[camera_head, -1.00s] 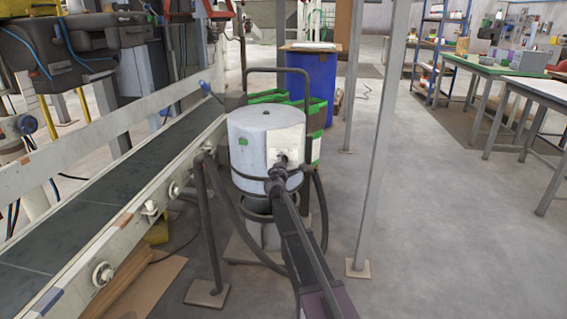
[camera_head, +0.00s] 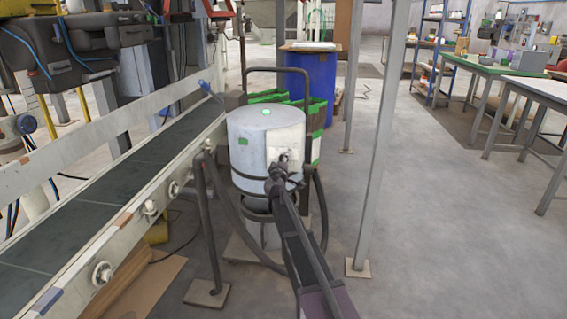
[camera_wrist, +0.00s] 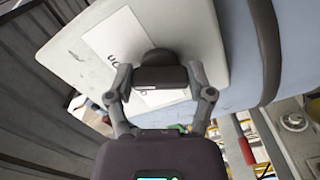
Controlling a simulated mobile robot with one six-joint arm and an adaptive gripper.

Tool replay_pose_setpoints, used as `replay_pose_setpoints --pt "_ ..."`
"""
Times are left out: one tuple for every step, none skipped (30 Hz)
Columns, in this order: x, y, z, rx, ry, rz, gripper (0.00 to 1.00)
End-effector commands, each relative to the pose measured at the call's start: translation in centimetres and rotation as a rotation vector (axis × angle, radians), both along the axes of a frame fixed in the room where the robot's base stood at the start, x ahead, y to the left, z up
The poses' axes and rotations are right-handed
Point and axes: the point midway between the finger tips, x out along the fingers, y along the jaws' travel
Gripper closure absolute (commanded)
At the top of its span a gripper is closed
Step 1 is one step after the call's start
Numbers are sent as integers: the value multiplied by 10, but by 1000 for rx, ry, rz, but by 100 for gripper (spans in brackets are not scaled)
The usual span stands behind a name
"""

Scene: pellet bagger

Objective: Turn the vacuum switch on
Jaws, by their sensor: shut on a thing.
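The vacuum (camera_head: 252,135) is a pale drum with a dark frame and hose, standing beside the conveyor. A small lamp (camera_head: 265,111) on its lid glows green. A light switch plate (camera_head: 287,137) is on its side facing my arm. In the wrist view, the dark round switch knob (camera_wrist: 161,56) sits on the pale plate (camera_wrist: 201,20), beside a white label with partly hidden letters. My gripper (camera_wrist: 160,78) is at the knob, its fingers shut on it. The finger pads hide part of the knob, and my arm hides part of it in the head view.
The conveyor (camera_head: 110,210) runs along the left. A grey post (camera_head: 382,140) stands just right of the vacuum. A blue barrel (camera_head: 311,75) is behind it. Green tables (camera_head: 490,66) stand at the far right. The floor on the right is open.

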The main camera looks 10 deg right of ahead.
Motion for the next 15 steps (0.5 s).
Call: replay_pose_setpoints --pt "3 0 0 21 -8 0 79" --pt "3 0 0 33 -12 0 79" --pt "2 0 0 48 -17 0 79" --pt "3 0 0 57 -19 0 79" --pt "3 0 0 65 -22 0 79" --pt "2 0 0 75 -25 0 79" --pt "2 0 0 80 -27 0 79" --pt "2 0 0 84 -28 0 79" --pt "3 0 0 89 -30 0 79" --pt "3 0 0 92 -31 0 79" --pt "3 0 0 94 -31 0 79" --pt "2 0 0 96 -31 0 79" --pt "2 0 0 96 -31 0 79" --pt "2 0 0 97 -32 0 79" --pt "2 0 0 97 -32 0 79"
